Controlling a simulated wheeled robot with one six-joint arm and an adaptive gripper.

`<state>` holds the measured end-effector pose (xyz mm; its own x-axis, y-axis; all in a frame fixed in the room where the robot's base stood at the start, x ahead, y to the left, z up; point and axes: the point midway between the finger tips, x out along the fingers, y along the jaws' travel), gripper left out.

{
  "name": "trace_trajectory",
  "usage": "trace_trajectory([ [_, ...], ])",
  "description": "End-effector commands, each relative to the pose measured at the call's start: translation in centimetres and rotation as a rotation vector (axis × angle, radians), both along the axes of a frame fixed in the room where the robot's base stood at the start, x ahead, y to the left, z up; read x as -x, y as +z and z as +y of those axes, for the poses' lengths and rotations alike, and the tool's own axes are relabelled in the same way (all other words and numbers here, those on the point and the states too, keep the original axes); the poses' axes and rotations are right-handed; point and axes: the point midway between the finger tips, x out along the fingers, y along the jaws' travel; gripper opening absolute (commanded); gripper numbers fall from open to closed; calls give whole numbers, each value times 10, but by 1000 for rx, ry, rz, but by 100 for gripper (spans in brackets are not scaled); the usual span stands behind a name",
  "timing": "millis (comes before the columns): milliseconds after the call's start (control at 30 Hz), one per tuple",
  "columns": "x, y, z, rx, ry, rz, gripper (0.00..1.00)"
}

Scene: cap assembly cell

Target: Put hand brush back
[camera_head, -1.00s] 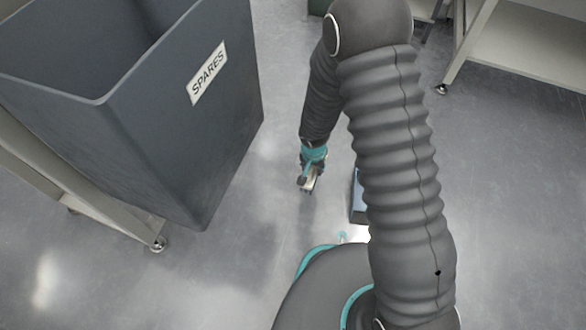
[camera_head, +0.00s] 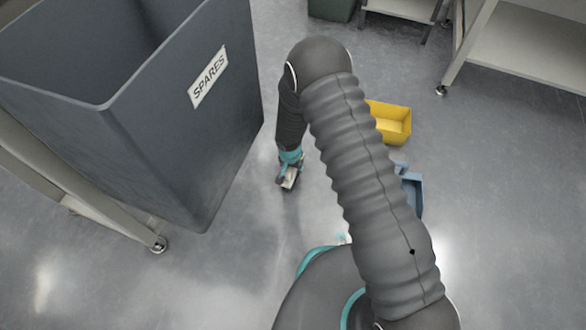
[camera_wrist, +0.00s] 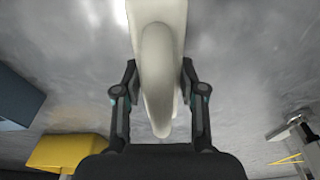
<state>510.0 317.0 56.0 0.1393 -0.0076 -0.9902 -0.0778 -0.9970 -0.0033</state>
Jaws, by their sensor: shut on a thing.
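The hand brush (camera_wrist: 158,70) is cream-coloured with a long rounded handle, and it fills the middle of the wrist view. My gripper (camera_wrist: 158,82) is shut on it, with one finger on each side. In the head view my gripper (camera_head: 288,183) hangs low in front of the grey bin's right side, with a small pale part of the brush showing at its tip. The brush's bristles cannot be made out.
A large grey bin (camera_head: 150,130) labelled SPARES stands at left on a wheeled frame. A yellow box (camera_head: 392,122) and a blue object (camera_head: 413,195), partly behind my arm, are on the floor at right. Bench legs stand at upper right.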

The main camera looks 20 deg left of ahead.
Motion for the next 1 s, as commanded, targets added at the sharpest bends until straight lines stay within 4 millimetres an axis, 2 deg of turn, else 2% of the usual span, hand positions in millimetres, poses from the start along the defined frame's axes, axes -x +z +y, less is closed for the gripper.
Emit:
trace_trajectory([
  [333, 0, -3, 0, -1, 0, -1, 6],
  [367, 0, -3, 0, -1, 0, -1, 43],
  [400, 0, -2, 0, -1, 0, -1, 53],
  [467, 0, -2, 0, -1, 0, -1, 66],
  [767, 0, -1, 0, -1, 0, -1, 66],
  [867, 0, 4, 0, -1, 0, -1, 66],
  [1000, 2, 24, 1, -1, 0, -2, 66],
])
